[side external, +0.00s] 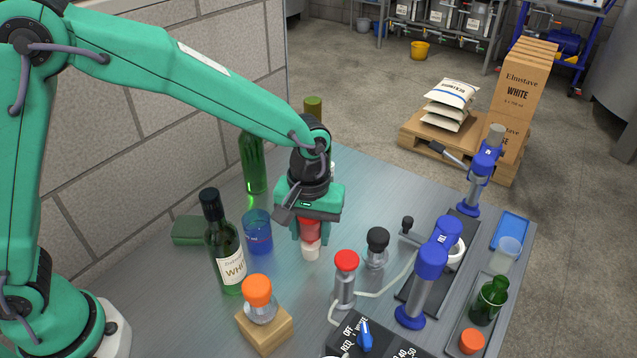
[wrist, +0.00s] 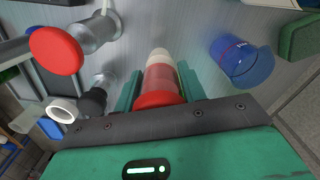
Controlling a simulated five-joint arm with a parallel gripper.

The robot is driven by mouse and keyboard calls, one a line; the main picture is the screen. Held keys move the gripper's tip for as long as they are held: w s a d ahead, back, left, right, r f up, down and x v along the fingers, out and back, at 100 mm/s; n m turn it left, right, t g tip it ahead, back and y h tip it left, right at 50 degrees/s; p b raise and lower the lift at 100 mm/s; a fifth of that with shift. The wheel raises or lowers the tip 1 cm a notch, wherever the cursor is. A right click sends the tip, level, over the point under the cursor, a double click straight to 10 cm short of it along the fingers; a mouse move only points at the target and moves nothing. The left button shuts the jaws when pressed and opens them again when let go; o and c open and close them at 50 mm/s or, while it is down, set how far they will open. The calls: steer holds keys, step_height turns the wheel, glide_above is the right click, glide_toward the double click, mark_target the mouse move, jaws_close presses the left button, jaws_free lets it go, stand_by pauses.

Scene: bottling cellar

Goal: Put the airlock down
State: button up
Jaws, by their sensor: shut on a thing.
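The airlock, a small piece with a red top, a translucent reddish middle and a white lower end, is in my gripper. It shows in the side external view (side external: 310,232) and in the wrist view (wrist: 160,78). My gripper (side external: 308,226) points down over the middle of the metal table (side external: 195,315), its green fingers shut on the airlock from both sides. In the wrist view the fingers (wrist: 159,88) flank the red part. The airlock looks upright, its white end close to the tabletop. I cannot tell whether it touches.
A blue beaker (side external: 257,236) and a labelled wine bottle (side external: 226,255) stand left of my gripper. A black-capped piece (side external: 377,250) and a red-capped piece (side external: 345,285) stand right. An orange-capped flask (side external: 258,298) sits on a wooden block (side external: 264,328). Clear tabletop lies around the airlock.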

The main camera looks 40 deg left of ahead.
mark_target(310, 243)
steer(key=shift+f, duration=0.15)
steer(key=shift+f, duration=1.9)
steer(key=shift+f, duration=0.1)
steer(key=o, duration=1)
step_height(310, 243, up, 12)
steer(key=shift+r, duration=0.1)
steer(key=shift+r, duration=0.1)
